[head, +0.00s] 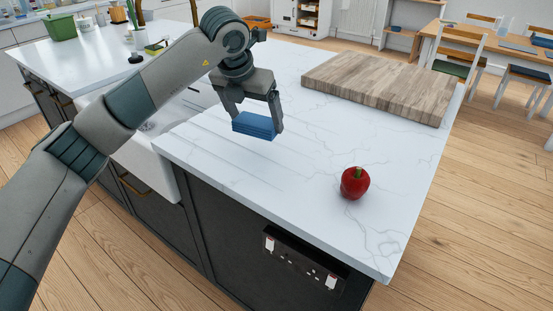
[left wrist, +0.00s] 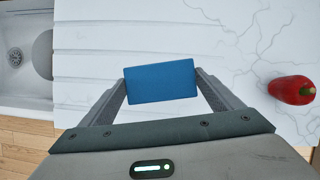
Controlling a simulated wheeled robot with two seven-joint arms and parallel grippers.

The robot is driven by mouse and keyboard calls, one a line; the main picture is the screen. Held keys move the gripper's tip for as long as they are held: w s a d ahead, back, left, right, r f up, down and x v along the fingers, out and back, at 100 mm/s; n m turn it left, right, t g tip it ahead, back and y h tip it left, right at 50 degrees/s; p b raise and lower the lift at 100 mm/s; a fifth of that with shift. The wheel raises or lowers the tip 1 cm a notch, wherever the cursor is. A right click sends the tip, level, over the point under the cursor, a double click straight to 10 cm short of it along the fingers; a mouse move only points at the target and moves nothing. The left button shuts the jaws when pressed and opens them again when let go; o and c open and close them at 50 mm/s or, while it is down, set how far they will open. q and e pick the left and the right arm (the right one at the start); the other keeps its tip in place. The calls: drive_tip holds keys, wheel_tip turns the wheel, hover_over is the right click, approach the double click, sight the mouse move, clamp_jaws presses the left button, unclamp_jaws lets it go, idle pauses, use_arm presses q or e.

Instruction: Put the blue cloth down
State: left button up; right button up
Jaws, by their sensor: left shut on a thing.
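The blue cloth (head: 253,126) is a small folded rectangular block. My left gripper (head: 256,122) is shut on it, with one finger at each end, over the grooved part of the white marble counter. In the left wrist view the cloth (left wrist: 161,82) sits between the two fingertips of the left gripper (left wrist: 161,84). I cannot tell exactly how far the cloth is above the counter. My right gripper is in neither view.
A red pepper (head: 355,183) stands on the counter (head: 310,215) to the right. A thick wooden board (head: 380,84) lies at the back right. The white sink (head: 150,158) is at the left. The marble between cloth and pepper is clear.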

use_arm(q)
drive_tip(key=s+d+r+m+p, duration=0.2)
drive_tip(key=s+d+r+p, duration=0.2)
drive_tip(key=s+d+p, duration=0.3)
drive_tip(key=s+d, duration=0.4)
drive_tip(key=d, duration=0.2)
drive_tip(key=shift+s+d+r+h+p, duration=0.15)
drive_tip(key=shift+d+r+h+p, duration=0.05)
drive_tip(key=shift+h+p, duration=0.2)
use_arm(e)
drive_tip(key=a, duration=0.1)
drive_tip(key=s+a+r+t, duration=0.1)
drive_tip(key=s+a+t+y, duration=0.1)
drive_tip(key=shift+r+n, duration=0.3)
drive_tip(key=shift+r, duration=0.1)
